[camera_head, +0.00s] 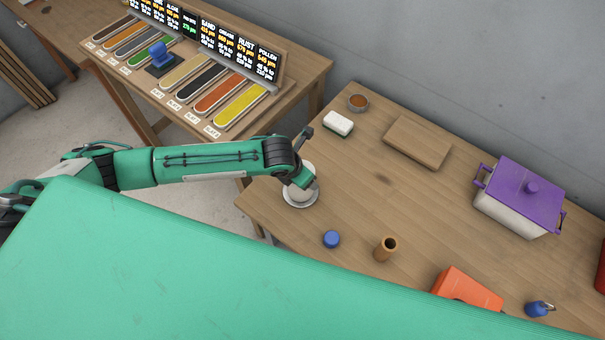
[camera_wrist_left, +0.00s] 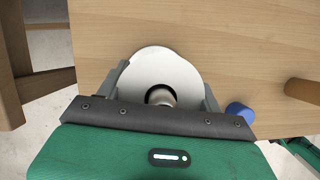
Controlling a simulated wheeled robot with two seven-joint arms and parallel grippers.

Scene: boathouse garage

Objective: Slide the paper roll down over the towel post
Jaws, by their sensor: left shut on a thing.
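The white paper roll (camera_wrist_left: 165,68) is in the left wrist view, between the two fingers of my left gripper (camera_wrist_left: 165,92). A pale rounded tip, apparently the towel post (camera_wrist_left: 161,97), shows inside the roll's dark central hole. In the head view my left gripper (camera_head: 302,180) points down over the near-left part of the table, shut on the roll. A pale round rim (camera_head: 300,203) shows below it at the table's left edge. My wrist hides most of the roll and post there, and I cannot tell how far down the roll sits. My right gripper is not in view.
A blue cap (camera_head: 331,239) and a brown cup (camera_head: 386,248) stand close to the right. Farther off are a sponge (camera_head: 338,124), a small bowl (camera_head: 358,102), a wooden board (camera_head: 418,142) and a purple-lidded pot (camera_head: 520,196). The table's middle is clear.

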